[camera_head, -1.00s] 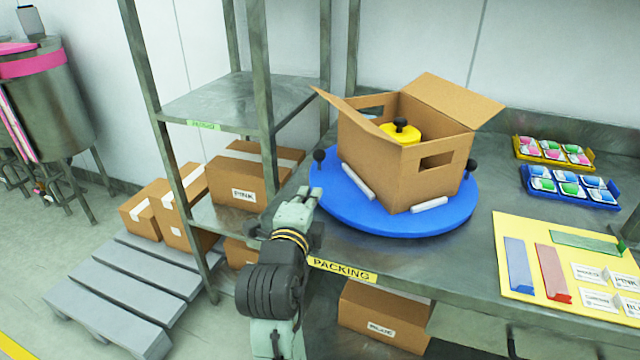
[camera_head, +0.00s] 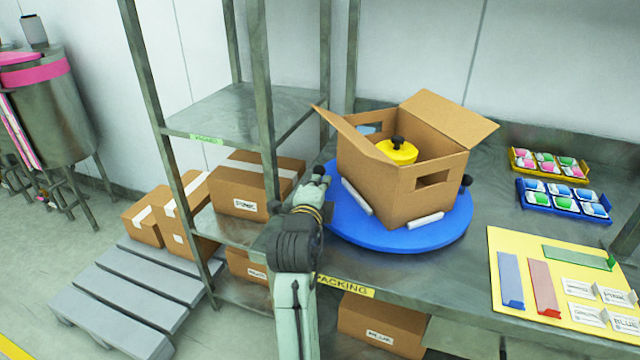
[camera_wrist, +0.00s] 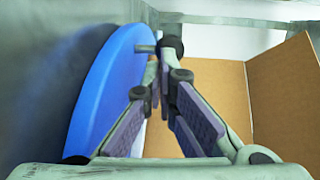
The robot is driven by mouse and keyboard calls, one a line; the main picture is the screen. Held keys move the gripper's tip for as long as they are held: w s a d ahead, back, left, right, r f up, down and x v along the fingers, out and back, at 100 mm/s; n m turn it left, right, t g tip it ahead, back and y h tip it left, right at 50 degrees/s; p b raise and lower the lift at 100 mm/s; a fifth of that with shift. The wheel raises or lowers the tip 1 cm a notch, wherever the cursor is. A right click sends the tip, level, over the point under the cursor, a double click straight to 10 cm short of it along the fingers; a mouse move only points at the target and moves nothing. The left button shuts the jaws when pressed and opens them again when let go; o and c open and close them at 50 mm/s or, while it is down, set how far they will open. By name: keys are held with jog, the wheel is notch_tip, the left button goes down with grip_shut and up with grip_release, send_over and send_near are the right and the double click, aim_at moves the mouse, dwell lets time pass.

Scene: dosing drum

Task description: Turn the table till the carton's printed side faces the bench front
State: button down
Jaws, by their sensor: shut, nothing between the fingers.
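A round blue turntable (camera_head: 390,238) lies on the bench, with an open brown carton (camera_head: 410,192) standing on it between grey bars. The carton's visible sides are plain brown with hand holes; I see no print on them. A yellow object with a black knob (camera_head: 397,150) is inside. My gripper (camera_head: 318,178) is shut and empty at the turntable's left edge, by the left black knob, which it partly hides. In the wrist view the fingertips (camera_wrist: 168,55) are beside that knob's stem, and the turntable (camera_wrist: 110,90) and carton (camera_wrist: 280,100) also show. Touch cannot be told.
Another black knob (camera_head: 466,180) stands at the turntable's right edge. A yellow board (camera_head: 510,245) with coloured strips and cards lies at right, with yellow (camera_head: 548,177) and blue (camera_head: 525,205) trays behind it. A steel shelf post (camera_head: 262,110) stands close left of my arm.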

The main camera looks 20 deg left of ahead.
aim_at(319, 173)
jog(key=shift+w+a+f+h+b, duration=0.2)
jog(key=shift+w+a+h+b, duration=0.15)
jog(key=shift+b, duration=0.2)
jog(key=w+m+h+b, duration=0.1)
jog(key=w+a+m+h+b, duration=0.1)
jog(key=b, duration=0.1)
jog(key=shift+w+f+h, duration=0.1)
jog(key=shift+w+h, duration=0.15)
jog(key=shift+w, duration=0.1)
jog(key=shift+w+r+m+h+b, duration=0.25)
jog(key=shift+w+m+h+b, duration=0.25)
jog(key=shift+h, duration=0.1)
